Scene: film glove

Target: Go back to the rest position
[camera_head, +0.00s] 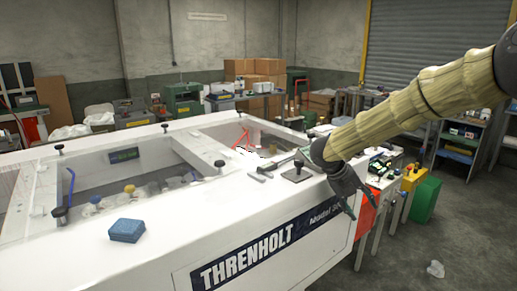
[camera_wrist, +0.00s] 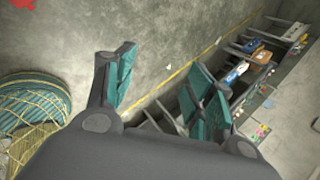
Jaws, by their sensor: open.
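My gripper (camera_head: 349,203) hangs at the end of my fabric-covered arm, at the right front corner of the white machine (camera_head: 170,245) marked THRENHOLT. Its fingers point down, and I see nothing between them. In the wrist view my gripper (camera_wrist: 160,95) shows two dark fingers with teal pads, spread wide apart with an empty gap. The gripper appears beside the machine's front edge; whether it touches the machine cannot be told.
A blue sponge-like block (camera_head: 127,230) lies on the machine's top. Tools (camera_head: 275,165) lie near its right end. A green bin (camera_head: 425,200) and a yellow item (camera_head: 412,178) stand to the right. A crumpled clear piece (camera_head: 435,269) lies on open floor.

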